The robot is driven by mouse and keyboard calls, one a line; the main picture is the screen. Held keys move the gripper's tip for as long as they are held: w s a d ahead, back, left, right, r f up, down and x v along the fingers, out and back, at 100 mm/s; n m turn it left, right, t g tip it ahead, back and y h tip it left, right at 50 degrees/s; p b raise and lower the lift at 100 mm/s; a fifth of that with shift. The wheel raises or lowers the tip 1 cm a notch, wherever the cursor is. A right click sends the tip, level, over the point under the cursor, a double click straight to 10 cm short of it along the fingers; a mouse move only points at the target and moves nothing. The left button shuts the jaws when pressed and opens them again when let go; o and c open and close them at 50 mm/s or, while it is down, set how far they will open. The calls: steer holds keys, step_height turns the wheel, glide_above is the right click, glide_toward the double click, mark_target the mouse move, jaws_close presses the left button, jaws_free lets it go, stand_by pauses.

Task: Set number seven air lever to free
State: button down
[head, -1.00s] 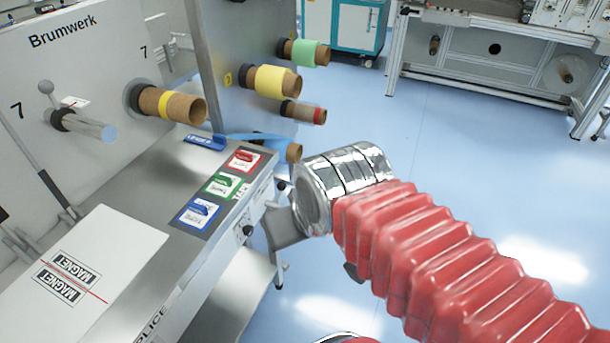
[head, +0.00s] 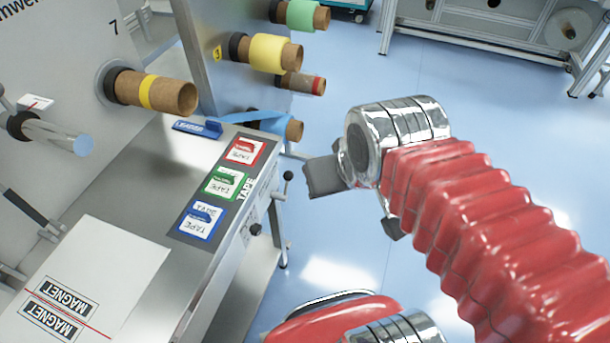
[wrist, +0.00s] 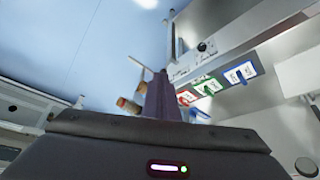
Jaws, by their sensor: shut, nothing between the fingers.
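The chrome shaft (head: 55,135) sticks out of the grey machine wall at the left. The ball-topped lever beside it is almost wholly cut off by the left picture edge, so its setting cannot be read. My gripper (head: 322,177) is over the floor, right of the bench and well apart from the shaft. In the wrist view its fingers (wrist: 160,98) are shut and empty.
The steel bench (head: 125,185) carries red (head: 243,151), green (head: 226,183) and blue (head: 201,219) tape cards and a white magnet sheet (head: 95,260). A grey panel with taped cores, including a yellow roll (head: 268,53), stands behind.

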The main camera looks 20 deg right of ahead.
steer(key=w+a+f+m+g+y, duration=0.1)
steer(key=w+f+m+g+y, duration=0.3)
steer(key=f, duration=0.3)
steer(key=w+a+f+m+g+y, duration=0.1)
steer(key=w+a+f+y, duration=0.15)
steer(key=f+y, duration=0.4)
steer(key=w+d+f+m+t, duration=1)
steer(key=w+d+f+t, duration=0.1)
steer(key=d+f, duration=0.3)
steer(key=shift+d+f+m+t+y, duration=0.3)
steer(key=shift+d+t+y, duration=0.1)
steer(key=shift+d, duration=0.25)
steer(key=shift+w+a, duration=0.1)
steer(key=shift+w, duration=0.05)
